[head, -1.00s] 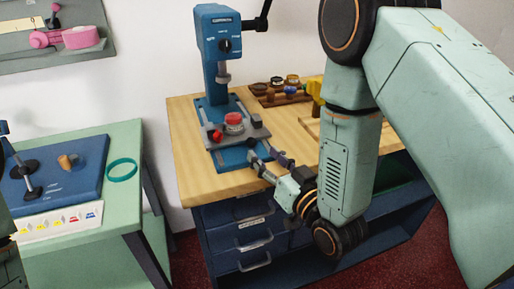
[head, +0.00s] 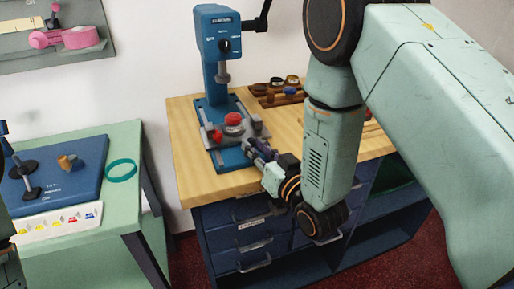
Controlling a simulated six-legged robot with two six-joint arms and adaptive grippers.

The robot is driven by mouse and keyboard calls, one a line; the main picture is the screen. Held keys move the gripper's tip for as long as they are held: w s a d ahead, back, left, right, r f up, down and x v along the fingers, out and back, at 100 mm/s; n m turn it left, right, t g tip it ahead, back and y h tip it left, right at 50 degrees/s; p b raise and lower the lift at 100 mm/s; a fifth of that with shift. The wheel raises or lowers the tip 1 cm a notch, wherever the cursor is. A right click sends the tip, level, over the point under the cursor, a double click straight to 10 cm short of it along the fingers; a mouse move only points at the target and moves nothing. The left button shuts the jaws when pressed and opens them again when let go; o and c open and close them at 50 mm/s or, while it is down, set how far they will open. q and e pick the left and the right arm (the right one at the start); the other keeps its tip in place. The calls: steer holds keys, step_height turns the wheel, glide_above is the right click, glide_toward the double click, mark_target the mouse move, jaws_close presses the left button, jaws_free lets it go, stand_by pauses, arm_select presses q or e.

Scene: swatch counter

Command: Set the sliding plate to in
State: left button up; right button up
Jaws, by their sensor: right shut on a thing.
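The sliding plate (head: 243,133) is a grey plate on the blue base of the press (head: 219,50). A red round piece (head: 233,119) sits on it and a red knob (head: 217,136) is at its left. My right gripper (head: 254,147) reaches in from the right and is shut at the plate's front right edge. The exact spot of its grip is small and partly hidden by the fingers. Of my left arm only a part shows at the left edge; its gripper is out of view.
The press stands on a wooden worktop (head: 190,168) over blue drawers. A brown rack (head: 276,98) with small jars is behind on the right. A green table (head: 120,208) at left bears a blue board (head: 83,184) and a teal ring (head: 121,170).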

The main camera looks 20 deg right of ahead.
mark_target(250, 139)
steer(key=shift+w, duration=0.15)
jaws_close()
steer(key=x, duration=0.4)
steer(key=shift+w+d+f, duration=0.15)
steer(key=shift+d, duration=0.15)
steer(key=shift+o, duration=1.4)
jaws_free()
steer(key=o, duration=0.3)
steer(key=shift+o, duration=0.2)
